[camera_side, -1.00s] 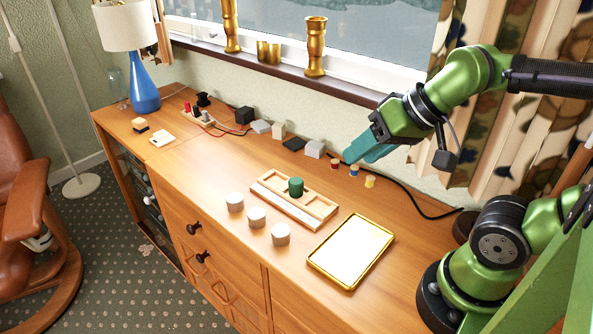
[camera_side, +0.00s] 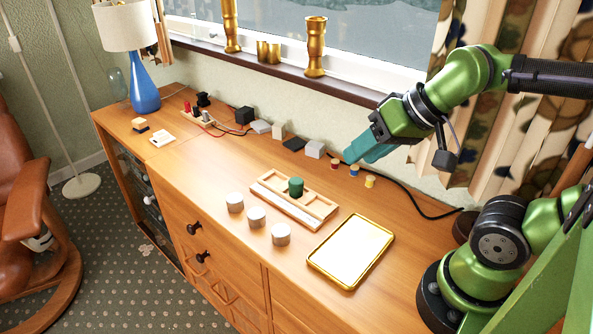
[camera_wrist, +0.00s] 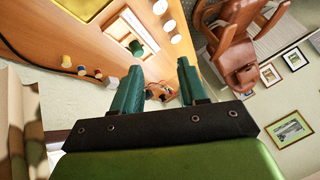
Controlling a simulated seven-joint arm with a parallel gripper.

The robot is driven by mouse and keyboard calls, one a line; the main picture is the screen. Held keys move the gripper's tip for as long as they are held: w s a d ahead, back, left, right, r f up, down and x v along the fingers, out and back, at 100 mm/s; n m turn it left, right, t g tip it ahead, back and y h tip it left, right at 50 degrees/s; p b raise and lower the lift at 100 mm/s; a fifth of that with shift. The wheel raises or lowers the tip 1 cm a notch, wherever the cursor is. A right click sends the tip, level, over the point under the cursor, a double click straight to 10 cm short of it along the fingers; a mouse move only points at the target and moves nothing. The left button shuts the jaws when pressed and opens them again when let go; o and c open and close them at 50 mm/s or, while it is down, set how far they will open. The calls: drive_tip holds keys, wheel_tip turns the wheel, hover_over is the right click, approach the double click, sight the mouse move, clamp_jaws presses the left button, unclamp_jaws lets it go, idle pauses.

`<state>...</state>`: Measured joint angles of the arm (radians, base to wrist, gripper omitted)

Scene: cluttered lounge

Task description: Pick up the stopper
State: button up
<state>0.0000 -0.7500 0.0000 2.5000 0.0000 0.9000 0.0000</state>
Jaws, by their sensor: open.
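A dark green cylinder (camera_side: 296,187), which looks like the stopper, stands upright in a wooden tray with compartments (camera_side: 285,207). The cylinder also shows in the wrist view (camera_wrist: 137,48), at the upper left of the jaws. My gripper (camera_side: 352,156) has teal fingers and hangs above the cabinet, up and to the right of the cylinder and apart from it. In the wrist view my gripper (camera_wrist: 158,67) is open, with nothing between its fingers.
Three pale cylinders (camera_side: 256,218) stand in front of the wooden tray. A gold-rimmed tray (camera_side: 316,262) lies to its right. Small coloured pieces (camera_side: 354,170) stand below my fingers, near a black cable (camera_side: 414,204). Several blocks (camera_side: 315,149) line the back.

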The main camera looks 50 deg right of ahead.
drive_tip(key=shift+o, duration=0.3)
drive_tip(key=o, duration=0.5)
drive_tip(key=n+g+h, duration=0.2)
drive_tip(key=n+g, duration=0.2)
drive_tip(key=g, duration=0.3)
hover_over(296, 180)
wheel_tip(296, 180, down, 16)
drive_tip(key=shift+w+d+f, duration=0.1)
drive_tip(key=shift+d, duration=0.05)
drive_tip(key=shift+a+f, duration=0.2)
drive_tip(key=shift+f, duration=2.55)
